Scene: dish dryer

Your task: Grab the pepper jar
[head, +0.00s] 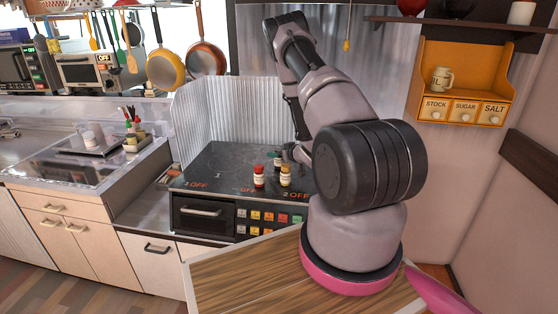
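Two small jars stand upright close together on the dark stove top. One is a jar with a red cap (259,176); to its right is a jar with a yellowish cap (285,176). Their labels are too small to read, so I cannot tell which is the pepper jar. A small dark item (278,157) shows just behind them, too unclear to name. My arm rises, bends at the top and comes down behind its own thick links towards the stove. My gripper is mostly hidden there, and its fingers cannot be made out.
The stove (222,163) has a corrugated metal guard (235,110) behind it. Pans (165,70) hang above. The stove's left part is clear.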

